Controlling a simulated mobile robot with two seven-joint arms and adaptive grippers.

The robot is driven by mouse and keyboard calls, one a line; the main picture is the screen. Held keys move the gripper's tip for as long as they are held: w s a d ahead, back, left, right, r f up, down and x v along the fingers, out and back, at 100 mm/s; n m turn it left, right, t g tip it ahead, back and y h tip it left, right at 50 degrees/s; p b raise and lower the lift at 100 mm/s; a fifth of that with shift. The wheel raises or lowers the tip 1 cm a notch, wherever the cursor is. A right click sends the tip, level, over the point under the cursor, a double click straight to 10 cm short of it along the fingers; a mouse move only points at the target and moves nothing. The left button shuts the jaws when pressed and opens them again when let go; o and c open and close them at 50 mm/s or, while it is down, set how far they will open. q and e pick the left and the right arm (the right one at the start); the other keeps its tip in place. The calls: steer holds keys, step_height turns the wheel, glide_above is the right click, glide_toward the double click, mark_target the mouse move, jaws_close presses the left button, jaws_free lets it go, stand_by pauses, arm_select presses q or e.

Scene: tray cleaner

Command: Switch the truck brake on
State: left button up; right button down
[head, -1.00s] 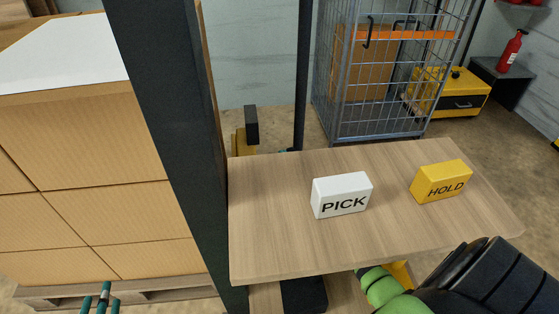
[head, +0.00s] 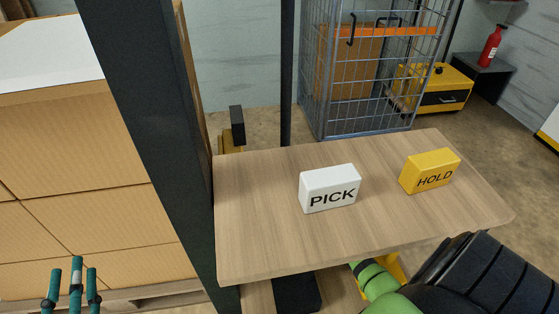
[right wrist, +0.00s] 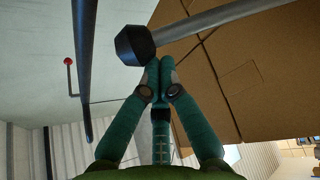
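In the right wrist view a black knob (right wrist: 134,45) sits on the end of a grey rod (right wrist: 215,27). I cannot tell whether this is the truck brake; no label shows. My right gripper (right wrist: 159,62) has its teal fingertips together just beside and below the knob. Nothing shows between them, and I cannot tell whether they touch the knob. In the head view my right arm enters at the bottom right, and its gripper is hidden below the table edge. My left gripper (head: 72,268) stands at the bottom left with its teal fingers apart and empty, before the cartons.
A wooden tabletop (head: 260,230) carries a white PICK block (head: 330,189) and a yellow HOLD block (head: 430,171). A dark post (head: 150,130) stands beside stacked cartons (head: 70,165). A wire cage (head: 370,75) is behind. A red ball-ended rod (right wrist: 69,62) shows in the wrist view.

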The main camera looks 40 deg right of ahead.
steer(key=shift+d, duration=0.1)
step_height(320, 180, up, 10)
stand_by(0.5)
stand_by(0.5)
